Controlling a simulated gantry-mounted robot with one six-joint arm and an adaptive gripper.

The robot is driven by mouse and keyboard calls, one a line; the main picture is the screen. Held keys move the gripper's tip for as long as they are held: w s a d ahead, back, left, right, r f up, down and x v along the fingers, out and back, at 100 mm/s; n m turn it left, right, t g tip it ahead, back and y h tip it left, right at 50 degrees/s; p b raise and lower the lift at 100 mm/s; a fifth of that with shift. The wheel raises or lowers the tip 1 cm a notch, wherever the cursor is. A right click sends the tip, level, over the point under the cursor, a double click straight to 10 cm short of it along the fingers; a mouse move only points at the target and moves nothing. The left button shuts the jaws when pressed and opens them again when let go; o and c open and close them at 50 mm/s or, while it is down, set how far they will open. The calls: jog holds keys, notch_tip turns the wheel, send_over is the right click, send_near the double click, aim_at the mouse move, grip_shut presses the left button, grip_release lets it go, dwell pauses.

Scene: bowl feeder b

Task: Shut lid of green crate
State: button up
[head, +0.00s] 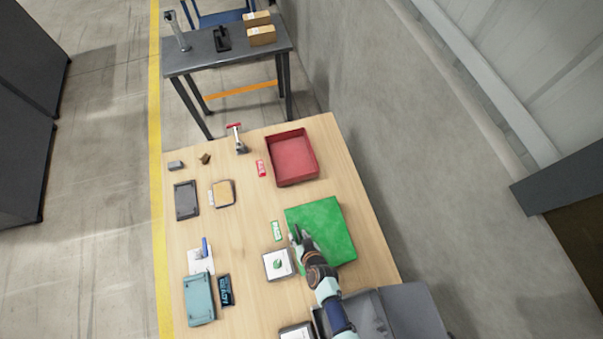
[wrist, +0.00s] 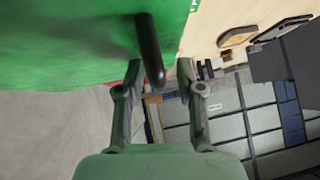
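The green crate (head: 325,225) is on the wooden table, below the red crate in the head view. Its green top looks flat and covers the inside; I cannot tell whether the lid is fully down. In the wrist view the green surface (wrist: 70,45) fills the upper left, and a dark rod-like handle (wrist: 149,48) sticks out from it. My gripper (head: 297,236) is at the crate's left edge. In the wrist view my gripper (wrist: 158,80) has its fingers apart, with the handle's end in the gap between them; no grip on it shows.
An open red crate (head: 271,163) stands farther up the table. A white box (head: 278,264) lies just left of my gripper, near a green label (head: 277,230). A grey bin (head: 415,310) is at the lower right. Small items lie along the left side.

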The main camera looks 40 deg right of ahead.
jog(key=v, duration=1.2)
